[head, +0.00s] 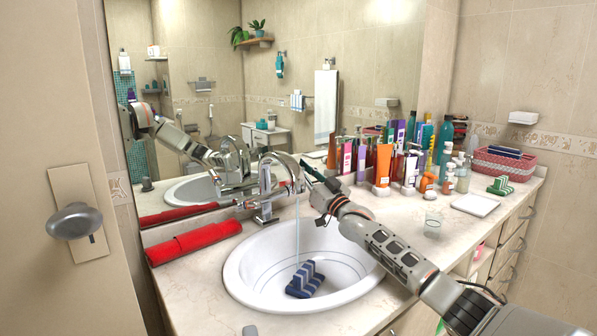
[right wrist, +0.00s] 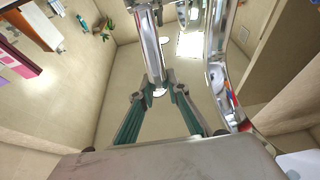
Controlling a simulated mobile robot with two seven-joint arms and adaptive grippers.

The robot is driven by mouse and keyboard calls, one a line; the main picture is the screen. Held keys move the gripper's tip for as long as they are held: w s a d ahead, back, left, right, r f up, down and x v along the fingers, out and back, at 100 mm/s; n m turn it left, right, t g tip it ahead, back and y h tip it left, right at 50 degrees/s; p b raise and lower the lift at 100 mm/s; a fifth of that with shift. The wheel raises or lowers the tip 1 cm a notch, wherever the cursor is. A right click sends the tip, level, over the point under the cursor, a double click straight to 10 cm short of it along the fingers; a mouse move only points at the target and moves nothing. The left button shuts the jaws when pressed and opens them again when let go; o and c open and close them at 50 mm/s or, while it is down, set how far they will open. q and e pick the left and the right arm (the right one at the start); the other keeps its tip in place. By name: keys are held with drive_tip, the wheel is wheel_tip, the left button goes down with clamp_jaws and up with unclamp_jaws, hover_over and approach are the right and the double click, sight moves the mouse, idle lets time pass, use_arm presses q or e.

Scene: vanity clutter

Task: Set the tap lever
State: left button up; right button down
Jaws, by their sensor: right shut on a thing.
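The chrome tap (head: 266,185) stands at the back of the white basin (head: 232,272), and a thin stream of water (head: 297,225) falls from it. My right gripper (head: 309,170) reaches in from the right at the tap's upper right side. In the right wrist view its two green-backed fingers (right wrist: 161,92) close on the end of a chrome bar, the tap lever (right wrist: 150,45). The curved chrome spout (right wrist: 214,65) passes just right of the fingers. In the head view, the grip itself is too small to make out. My left gripper is out of view.
A blue striped cloth (head: 305,279) lies in the basin. A rolled red towel (head: 193,243) lies left of it. The mirror (head: 190,100) stands close behind the tap.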

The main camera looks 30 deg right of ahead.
drive_tip(key=c, duration=1.9)
unclamp_jaws()
drive_tip(key=shift+s+f, duration=0.25)
drive_tip(key=shift+s, duration=0.1)
drive_tip(key=shift+s+d+f, duration=0.1)
drive_tip(key=shift+s+d, duration=0.25)
drive_tip(key=shift+s, duration=2)
drive_tip(key=shift+s+d+f, duration=0.1)
drive_tip(key=shift+s+d, duration=0.25)
drive_tip(key=shift+s, duration=1.95)
drive_tip(key=shift+s+d+f, duration=0.1)
drive_tip(key=shift+s+d, duration=0.25)
drive_tip(key=shift+s, duration=2)
